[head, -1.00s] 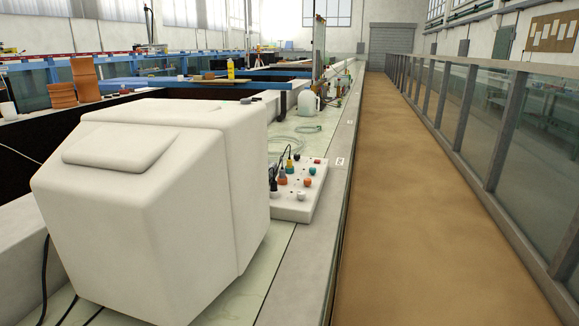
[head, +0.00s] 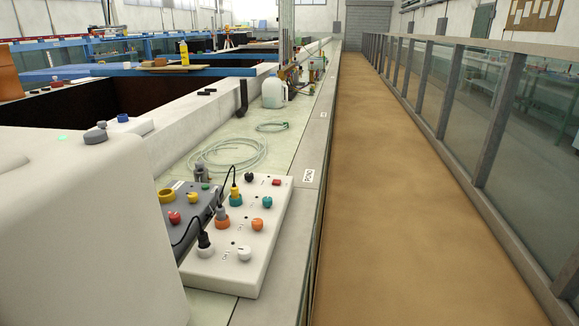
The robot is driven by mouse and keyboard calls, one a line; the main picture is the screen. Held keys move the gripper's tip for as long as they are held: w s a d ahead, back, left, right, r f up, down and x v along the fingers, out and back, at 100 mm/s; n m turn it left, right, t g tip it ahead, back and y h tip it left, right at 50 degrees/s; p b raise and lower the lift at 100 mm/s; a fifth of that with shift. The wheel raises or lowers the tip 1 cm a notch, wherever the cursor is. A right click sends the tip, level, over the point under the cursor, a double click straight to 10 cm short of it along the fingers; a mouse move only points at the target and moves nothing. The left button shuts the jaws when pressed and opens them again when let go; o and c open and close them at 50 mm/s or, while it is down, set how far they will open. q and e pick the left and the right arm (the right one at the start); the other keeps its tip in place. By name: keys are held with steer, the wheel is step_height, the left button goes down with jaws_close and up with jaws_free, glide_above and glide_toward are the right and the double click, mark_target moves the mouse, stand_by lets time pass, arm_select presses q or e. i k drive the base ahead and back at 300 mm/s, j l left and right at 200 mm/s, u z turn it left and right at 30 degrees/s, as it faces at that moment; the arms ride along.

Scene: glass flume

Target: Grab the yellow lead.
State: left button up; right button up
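The yellow lead shows as a yellow plug (head: 235,191) with a thin black cable rising from its top. A black plug (head: 203,241) and a grey-topped plug with an orange collar (head: 221,216) stand nearer on the same panel. Dark cable loops over the grey box (head: 186,222) to the left; which plug each run belongs to is hard to tell. Neither of my grippers is in view.
A large white rounded casing (head: 85,240) fills the near left beside the panel and hides part of the bench. A coiled clear hose (head: 232,154) and a white jug (head: 274,93) lie beyond.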

mark_target(234, 188)
steer(key=i+l+u, duration=0.2)
steer(key=i, duration=0.4)
steer(key=i+l+u, duration=0.25)
steer(key=i, duration=0.3)
steer(key=i+l+u, duration=0.2)
steer(key=i+l, duration=0.25)
steer(key=i+l+u, duration=0.15)
steer(key=u, duration=0.3)
steer(key=i+l+u, duration=0.15)
steer(key=u, duration=0.25)
steer(key=i+l+u, duration=0.15)
steer(key=l+u, duration=0.15)
steer(key=u, duration=0.15)
steer(key=l+u, duration=0.25)
steer(key=u, duration=0.2)
steer(key=i+l+u, duration=0.1)
steer(key=l+u, duration=0.2)
steer(key=u, duration=0.15)
steer(key=l+u, duration=0.4)
steer(key=k+j, duration=0.05)
steer(key=j, duration=0.05)
